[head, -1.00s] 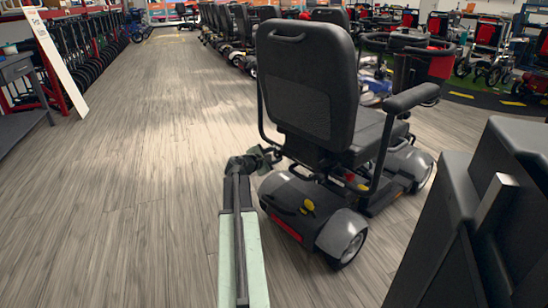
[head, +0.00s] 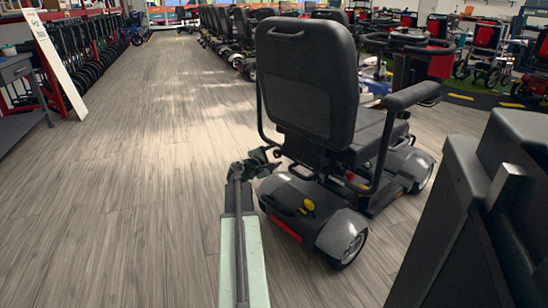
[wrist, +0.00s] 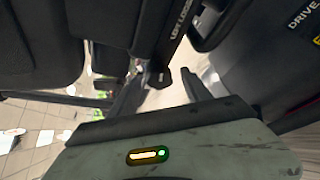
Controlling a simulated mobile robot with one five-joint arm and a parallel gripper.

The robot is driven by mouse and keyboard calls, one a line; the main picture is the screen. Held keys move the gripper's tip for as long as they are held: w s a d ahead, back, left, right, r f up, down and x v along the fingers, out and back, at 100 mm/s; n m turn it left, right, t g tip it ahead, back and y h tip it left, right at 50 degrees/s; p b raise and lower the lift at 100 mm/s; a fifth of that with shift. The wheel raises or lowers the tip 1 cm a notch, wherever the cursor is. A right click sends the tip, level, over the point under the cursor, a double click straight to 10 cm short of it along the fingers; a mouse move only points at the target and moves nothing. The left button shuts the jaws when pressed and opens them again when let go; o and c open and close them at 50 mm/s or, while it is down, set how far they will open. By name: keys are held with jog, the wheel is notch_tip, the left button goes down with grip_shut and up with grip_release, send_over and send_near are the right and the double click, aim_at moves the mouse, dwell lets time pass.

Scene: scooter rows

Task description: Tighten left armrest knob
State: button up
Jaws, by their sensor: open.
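A grey scooter (head: 330,225) with a black seat back (head: 308,80) stands right of centre in the head view, seen from behind. My gripper (head: 272,160) is low at the seat's left side, close to the left armrest's bent tube (head: 262,115). In the wrist view my gripper (wrist: 160,90) is open, with its two dark fingers apart. A small dark part (wrist: 160,77), possibly the knob, shows at the bar's lower end between the fingertips. I cannot tell whether the fingers touch it.
A black panel lettered "DRIVE" (wrist: 290,40) is close on the right in the wrist view. The wooden floor (head: 130,190) to the left is clear. A sign board (head: 55,65) leans near the left racks.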

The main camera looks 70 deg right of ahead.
jog(key=p+v, duration=0.1)
jog(key=v, duration=0.6)
jog(key=shift+a+p, duration=0.3)
jog(key=shift+a, duration=0.1)
jog(key=shift+r, duration=0.1)
